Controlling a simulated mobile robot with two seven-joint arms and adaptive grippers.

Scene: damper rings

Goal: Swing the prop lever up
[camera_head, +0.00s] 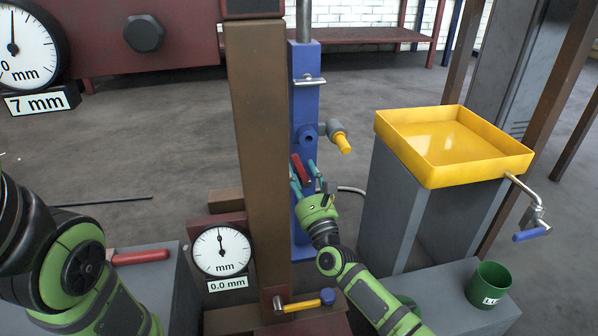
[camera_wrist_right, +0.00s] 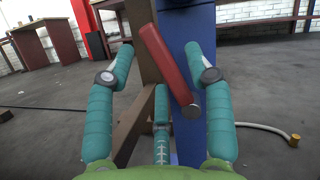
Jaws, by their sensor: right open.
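The lever, a red bar with a grey end (camera_wrist_right: 170,65), is tilted in front of the blue post (camera_head: 306,105) in the right wrist view. In the head view a small red part of it (camera_head: 300,168) shows between my fingers. My right gripper (camera_head: 304,174) is open at the blue post, its teal fingers spread. In the right wrist view the fingers of this gripper (camera_wrist_right: 163,62) stand on both sides of the lever, with visible gaps, and a third finger is below. My left arm shows at the left, but its gripper is out of view.
A brown column (camera_head: 256,130) stands close left of the blue post. A yellow knob (camera_head: 343,143) sticks out to its right. A yellow tray (camera_head: 450,145) on a grey stand, a green cup (camera_head: 489,286) and a dial gauge reading 0.0 mm (camera_head: 221,252) are nearby.

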